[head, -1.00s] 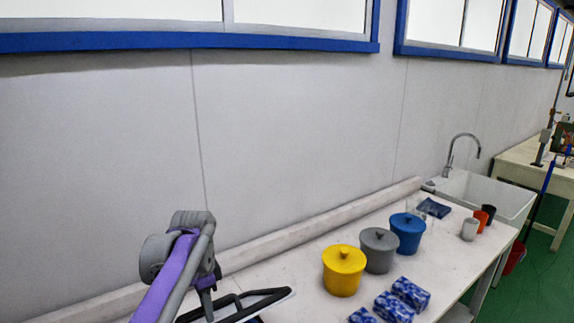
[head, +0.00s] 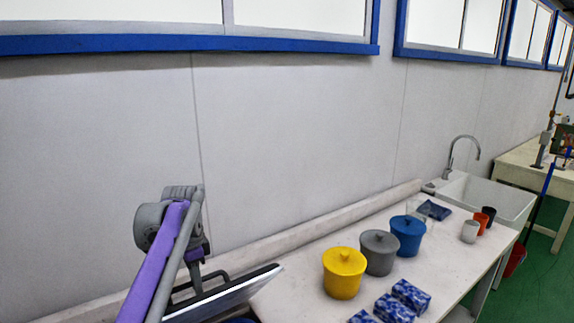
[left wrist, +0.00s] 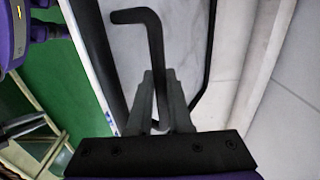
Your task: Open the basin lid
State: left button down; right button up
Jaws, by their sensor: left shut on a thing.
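The basin lid (head: 228,296) is a flat, pale panel with a black rim. It stands tilted at the bottom of the head view, its far right edge raised. Its bent black handle (left wrist: 150,58) shows in the left wrist view. My left gripper (head: 196,284) is shut on this handle; the grey fingers (left wrist: 160,108) close around its stem in the wrist view. A bit of blue shows under the lid at the bottom edge of the head view; the basin itself is mostly hidden. My right gripper does not show clearly in any view.
On the white table stand a yellow pot (head: 343,278), a grey pot (head: 379,258) and a blue pot (head: 407,240), all lidded. Blue patterned packs (head: 410,296) lie in front. Several cups and a sink (head: 490,195) are farther right. The wall (head: 290,130) runs behind.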

pick_arm(q)
jog(key=shift+w+a+r, duration=0.2)
jog(key=shift+w+a, duration=0.1)
jog(key=shift+w, duration=0.15)
jog(key=shift+w+a+r, duration=0.4)
jog(key=shift+w+a, duration=0.15)
jog(key=shift+w, duration=0.25)
jog(key=shift+w+a+r, duration=0.4)
jog(key=shift+w+a, duration=0.15)
jog(key=shift+w, duration=0.25)
jog(key=shift+w, duration=0.1)
jog(key=w+a, duration=0.1)
jog(key=w+a+r, duration=0.1)
jog(key=w, duration=0.1)
jog(key=shift+w+a, duration=0.15)
